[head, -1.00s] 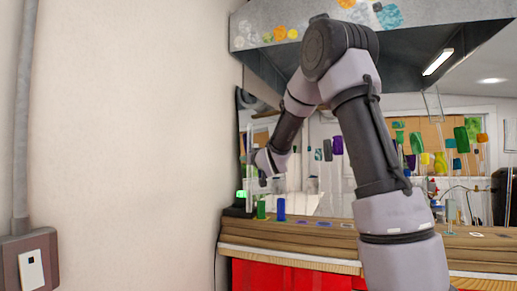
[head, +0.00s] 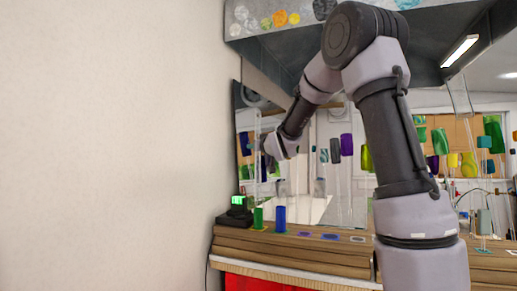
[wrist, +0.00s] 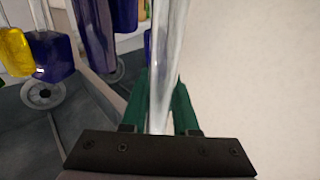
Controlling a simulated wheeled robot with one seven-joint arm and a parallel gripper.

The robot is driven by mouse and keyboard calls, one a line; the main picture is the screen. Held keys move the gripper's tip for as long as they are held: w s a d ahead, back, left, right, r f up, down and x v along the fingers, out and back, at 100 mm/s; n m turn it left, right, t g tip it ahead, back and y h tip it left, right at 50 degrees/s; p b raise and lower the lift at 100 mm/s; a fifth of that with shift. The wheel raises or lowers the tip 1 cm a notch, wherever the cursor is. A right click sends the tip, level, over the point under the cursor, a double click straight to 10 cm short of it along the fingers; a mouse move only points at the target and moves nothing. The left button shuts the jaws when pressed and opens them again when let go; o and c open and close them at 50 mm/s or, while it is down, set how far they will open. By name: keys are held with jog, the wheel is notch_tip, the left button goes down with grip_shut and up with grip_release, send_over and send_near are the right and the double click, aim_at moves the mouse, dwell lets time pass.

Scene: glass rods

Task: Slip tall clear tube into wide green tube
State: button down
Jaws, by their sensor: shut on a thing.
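A wide green tube (head: 258,218) stands upright on the wooden ledge near the left wall in the head view. A blue tube (head: 279,217) stands just right of it. My gripper (wrist: 164,85) has dark green fingers shut on a tall clear tube (wrist: 168,45), which runs up between them in the wrist view. In the head view the end of my arm is above the green and blue tubes, apart from them. The clear tube shows there only as a faint upright line (head: 256,140); its lower end is hard to make out. The green tube is not seen in the wrist view.
A dark device with a lit green display (head: 238,203) stands left of the green tube, close to the wall (head: 110,150). Purple and white rings (head: 330,237) mark the ledge to the right. Coloured glass pieces hang behind. A metal hood (head: 270,20) is overhead.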

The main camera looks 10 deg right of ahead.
notch_tip(320, 180, down, 14)
jog(key=shift+f, duration=0.15)
dwell(1.7)
jog(key=shift+w+d, duration=0.1)
jog(key=c, duration=0.6)
grip_release()
